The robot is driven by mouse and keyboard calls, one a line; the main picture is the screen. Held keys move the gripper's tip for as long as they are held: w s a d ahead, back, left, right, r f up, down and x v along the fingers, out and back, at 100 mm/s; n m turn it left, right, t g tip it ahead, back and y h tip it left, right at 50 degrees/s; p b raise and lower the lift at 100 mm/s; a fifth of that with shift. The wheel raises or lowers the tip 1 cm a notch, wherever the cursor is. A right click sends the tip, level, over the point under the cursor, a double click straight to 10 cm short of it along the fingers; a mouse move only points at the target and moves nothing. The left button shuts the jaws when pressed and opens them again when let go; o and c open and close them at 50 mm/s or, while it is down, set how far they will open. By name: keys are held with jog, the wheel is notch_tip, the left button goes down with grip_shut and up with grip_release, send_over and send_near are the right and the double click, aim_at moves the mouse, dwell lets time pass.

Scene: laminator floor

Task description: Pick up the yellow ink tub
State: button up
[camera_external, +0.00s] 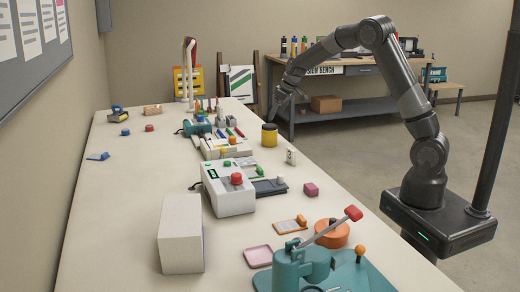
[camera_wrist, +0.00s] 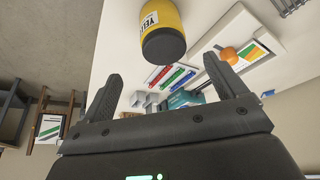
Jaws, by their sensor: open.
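The yellow ink tub (camera_external: 269,135) stands upright on the long white table near its right edge. It is yellow with a dark lid. In the wrist view the yellow ink tub (camera_wrist: 160,30) shows at the top, beyond the fingertips, with part of its label visible; its upper part in that picture is cut off. My gripper (camera_external: 276,105) is above and beside the tub, toward the far side, not touching it. In the wrist view my gripper (camera_wrist: 164,85) has its two fingers wide apart with nothing between them.
A small white block (camera_external: 291,156) stands near the tub. A wooden bench (camera_external: 350,68) stands behind.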

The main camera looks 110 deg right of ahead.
aim_at(272, 125)
jog(key=x, duration=0.5)
jog(key=shift+d+f, duration=0.1)
jog(key=shift+f, duration=0.1)
jog(key=shift+w+a+x, duration=0.1)
jog(key=shift+w+x, duration=0.05)
jog(key=shift+x, duration=1.25)
jog(key=shift+w+a+x, duration=0.1)
jog(key=shift+w+x, duration=0.05)
jog(key=shift+x, duration=1.2)
jog(key=shift+c, duration=0.3)
jog(key=c, duration=1.1)
